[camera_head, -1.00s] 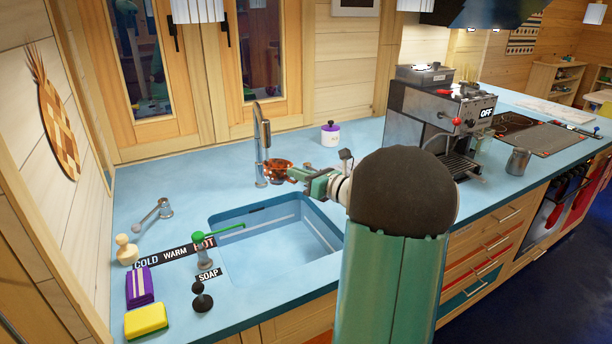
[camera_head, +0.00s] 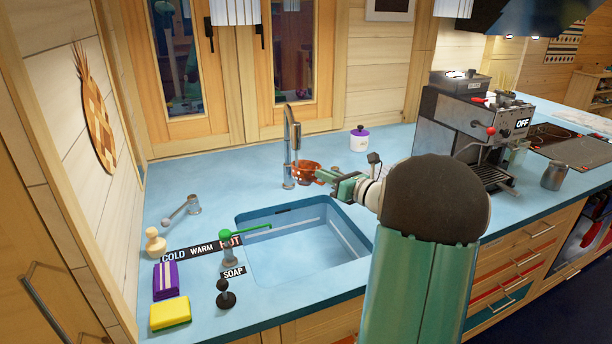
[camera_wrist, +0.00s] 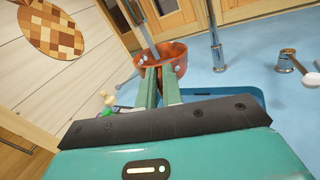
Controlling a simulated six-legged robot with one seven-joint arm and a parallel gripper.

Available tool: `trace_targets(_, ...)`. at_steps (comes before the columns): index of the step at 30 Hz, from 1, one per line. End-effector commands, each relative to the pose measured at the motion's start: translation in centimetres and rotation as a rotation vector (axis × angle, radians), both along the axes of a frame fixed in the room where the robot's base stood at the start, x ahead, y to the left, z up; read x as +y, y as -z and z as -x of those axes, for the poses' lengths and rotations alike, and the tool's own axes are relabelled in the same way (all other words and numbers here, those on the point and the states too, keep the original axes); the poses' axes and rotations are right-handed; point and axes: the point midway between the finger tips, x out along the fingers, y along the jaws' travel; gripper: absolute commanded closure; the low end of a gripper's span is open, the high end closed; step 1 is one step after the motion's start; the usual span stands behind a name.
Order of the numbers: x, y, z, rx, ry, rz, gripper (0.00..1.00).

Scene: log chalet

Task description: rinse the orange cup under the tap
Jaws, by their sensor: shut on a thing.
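The orange cup (camera_head: 305,170) is see-through and held just right of the chrome tap (camera_head: 289,160) at the back of the sink (camera_head: 300,245). My gripper (camera_head: 326,177) is shut on the cup from the right. In the wrist view the two green fingers (camera_wrist: 160,82) meet the near side of the cup (camera_wrist: 176,52), whose opening faces up, slightly tilted. A grey bar, probably the tap's spout, comes down at the cup's opening there. I cannot tell whether water runs. The green-tipped lever (camera_head: 230,245) stands left of the basin by the COLD, WARM, HOT strip.
A white jar (camera_head: 359,138) and coffee machine (camera_head: 470,125) are right.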

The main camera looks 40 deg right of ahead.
Motion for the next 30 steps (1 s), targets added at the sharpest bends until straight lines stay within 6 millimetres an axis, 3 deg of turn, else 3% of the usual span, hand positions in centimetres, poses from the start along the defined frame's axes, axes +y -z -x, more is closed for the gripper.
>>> trace_targets(11, -0.4, -0.1, 0.0, -0.001, -0.001, 0.001, 1.0)
trace_targets(30, 0.7, -0.1, 0.1, -0.002, -0.001, 0.001, 1.0)
